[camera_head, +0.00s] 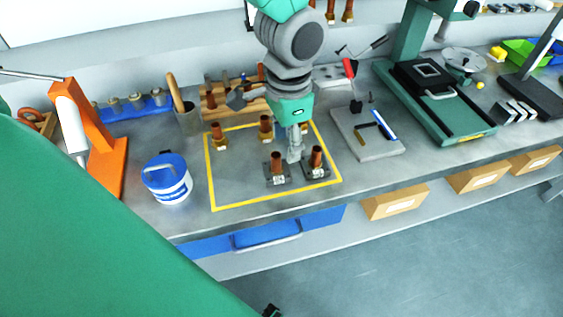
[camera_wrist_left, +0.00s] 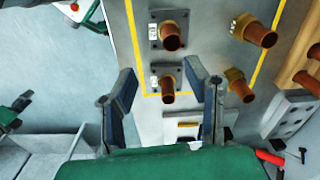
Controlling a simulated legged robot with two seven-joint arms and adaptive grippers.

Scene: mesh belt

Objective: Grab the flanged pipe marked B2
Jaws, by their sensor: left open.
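My left gripper (camera_head: 295,152) points down over the taped area, open. In the wrist view its two fingers (camera_wrist_left: 163,95) stand on either side of a copper-coloured pipe on a dark square flange (camera_wrist_left: 167,85), with nothing gripped. This looks like the front right pipe (camera_head: 316,162) in the head view. A similar dark-flanged pipe (camera_head: 276,168) stands to its left, also in the wrist view (camera_wrist_left: 170,37). Brass-flanged pipes (camera_head: 218,136) (camera_head: 266,128) stand behind, two showing in the wrist view (camera_wrist_left: 258,33) (camera_wrist_left: 240,86). White tags are too small to read; I cannot tell which is B2.
Yellow tape (camera_head: 211,180) bounds the pipes. A blue-lidded tub (camera_head: 167,178) and orange stand (camera_head: 100,150) are left. A grey plate with tools (camera_head: 368,135) and a green press (camera_head: 440,100) are right. A wooden rack (camera_head: 215,105) is behind. The area's front left is clear.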

